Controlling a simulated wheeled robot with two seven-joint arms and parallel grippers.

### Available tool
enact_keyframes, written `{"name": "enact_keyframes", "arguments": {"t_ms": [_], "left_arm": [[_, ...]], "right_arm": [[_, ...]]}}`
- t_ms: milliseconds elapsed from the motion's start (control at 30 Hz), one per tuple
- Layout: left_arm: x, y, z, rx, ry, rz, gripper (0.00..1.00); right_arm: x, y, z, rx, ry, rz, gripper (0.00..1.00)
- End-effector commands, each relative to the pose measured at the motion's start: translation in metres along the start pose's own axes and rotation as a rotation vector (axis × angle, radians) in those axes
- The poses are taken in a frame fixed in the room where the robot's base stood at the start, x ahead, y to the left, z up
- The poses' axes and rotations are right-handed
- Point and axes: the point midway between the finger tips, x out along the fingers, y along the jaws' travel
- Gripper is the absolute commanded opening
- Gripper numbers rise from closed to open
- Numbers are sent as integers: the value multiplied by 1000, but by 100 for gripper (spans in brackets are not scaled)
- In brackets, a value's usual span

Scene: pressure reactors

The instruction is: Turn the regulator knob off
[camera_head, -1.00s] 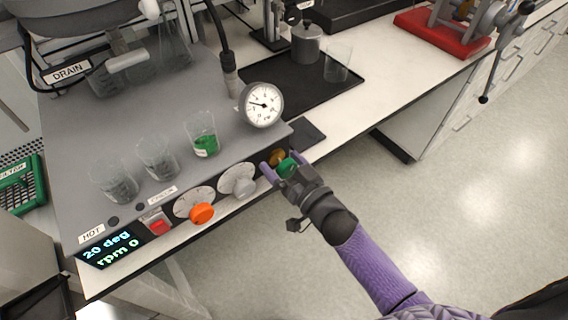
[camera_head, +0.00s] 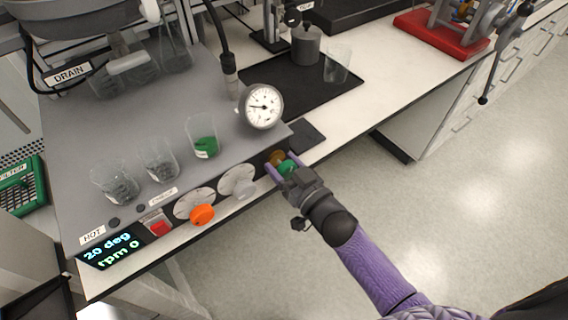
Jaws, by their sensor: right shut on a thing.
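The reactor's front panel carries an orange knob (camera_head: 202,215), a grey knob (camera_head: 244,189) and, at its right end, a green knob (camera_head: 286,167) on a brass fitting (camera_head: 277,157). The green knob looks like the regulator knob. My right gripper (camera_head: 282,170) reaches in from the lower right with its purple fingers on either side of the green knob and is shut on it. The fingers and wrist hide part of the knob. A round white pressure gauge (camera_head: 262,106) stands above the panel. My left gripper is not in view.
Several glass beakers stand on the grey reactor top, one with green contents (camera_head: 204,142). A red switch (camera_head: 158,227) and a display (camera_head: 110,248) sit at the panel's left. A black tray (camera_head: 300,88) lies behind. The floor at right is clear.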

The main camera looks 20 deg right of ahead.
Motion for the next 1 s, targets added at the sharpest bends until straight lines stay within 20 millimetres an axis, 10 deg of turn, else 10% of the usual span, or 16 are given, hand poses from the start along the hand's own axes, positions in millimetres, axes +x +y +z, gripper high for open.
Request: {"name": "enact_keyframes", "arguments": {"t_ms": [1000], "left_arm": [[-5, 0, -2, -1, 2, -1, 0]], "right_arm": [[0, 0, 1, -949, -2, 0, 5]]}}
